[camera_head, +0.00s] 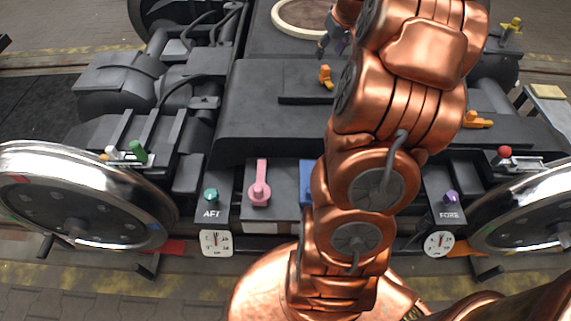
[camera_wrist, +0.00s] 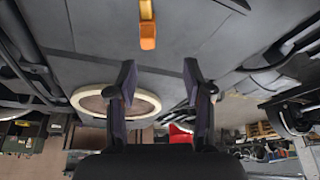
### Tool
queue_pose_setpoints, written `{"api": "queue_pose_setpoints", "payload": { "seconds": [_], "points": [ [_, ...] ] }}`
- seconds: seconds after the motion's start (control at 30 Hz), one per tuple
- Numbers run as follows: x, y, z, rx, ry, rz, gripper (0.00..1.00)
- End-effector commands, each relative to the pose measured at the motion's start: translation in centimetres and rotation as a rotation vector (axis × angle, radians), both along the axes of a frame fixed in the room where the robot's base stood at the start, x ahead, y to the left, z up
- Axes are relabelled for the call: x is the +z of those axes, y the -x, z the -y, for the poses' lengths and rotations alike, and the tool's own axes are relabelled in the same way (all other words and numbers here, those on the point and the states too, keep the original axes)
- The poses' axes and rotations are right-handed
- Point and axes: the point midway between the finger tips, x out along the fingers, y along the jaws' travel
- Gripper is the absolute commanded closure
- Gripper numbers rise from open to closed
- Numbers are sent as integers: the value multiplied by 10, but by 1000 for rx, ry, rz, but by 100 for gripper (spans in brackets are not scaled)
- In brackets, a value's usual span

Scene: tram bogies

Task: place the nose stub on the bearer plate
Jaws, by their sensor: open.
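No part is labelled as the nose stub or bearer plate, so I cannot tell for sure which they are. A small orange piece (camera_head: 325,77) stands on the dark bogie top; an orange piece also shows at the top of the wrist view (camera_wrist: 147,25). A round plate with a cream rim (camera_head: 303,34) lies at the top of the head view, and in the wrist view its rim (camera_wrist: 90,113) is left of my fingers. My gripper (camera_wrist: 160,78) is open and empty between its fingers. In the head view, my gripper (camera_head: 333,45) is partly hidden by my arm, above the orange piece.
Another orange piece (camera_head: 477,119) lies right of my arm. A pink lever (camera_head: 259,184), a teal knob (camera_head: 210,196) and a purple knob (camera_head: 450,197) line the front. Shiny wheels (camera_head: 75,205) flank the bogie. The dark deck (camera_head: 270,110) left of my arm is mostly bare.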

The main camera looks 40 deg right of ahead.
Motion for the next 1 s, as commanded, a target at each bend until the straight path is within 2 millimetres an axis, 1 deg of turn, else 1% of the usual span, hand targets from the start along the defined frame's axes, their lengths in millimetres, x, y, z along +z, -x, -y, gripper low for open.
{"api": "queue_pose_setpoints", "payload": {
  "seconds": [0.03,0.07,0.13,0.17,0.2,0.23,0.27,0.3,0.37,0.4,0.47,0.5,0.57,0.6,0.67,0.7,0.73,0.77,0.8,0.9,1.0],
  "points": [
    [1,-3,-19,22,-9,-10,49],
    [1,-5,-34,34,-19,-20,49],
    [0,-5,-74,70,-44,-50,49],
    [0,-4,-93,87,-53,-63,49],
    [-1,-1,-119,108,-69,-87,49],
    [-3,4,-139,123,-82,-108,49],
    [-3,9,-157,138,-91,-127,49],
    [-4,16,-180,155,-101,-151,49],
    [-8,30,-214,182,-116,-194,49],
    [-8,40,-234,196,-120,-218,49],
    [-13,58,-262,217,-130,-262,49],
    [-14,72,-280,230,-132,-289,49],
    [-18,94,-304,247,-135,-334,49],
    [-21,110,-318,257,-134,-365,49],
    [-24,133,-336,269,-129,-404,49],
    [-28,150,-347,277,-127,-434,49],
    [-29,162,-354,281,-124,-455,49],
    [-31,174,-360,284,-119,-472,49],
    [-34,189,-367,288,-113,-499,49],
    [-39,223,-377,291,-98,-552,49],
    [-44,246,-383,289,-86,-588,49]
  ]
}}
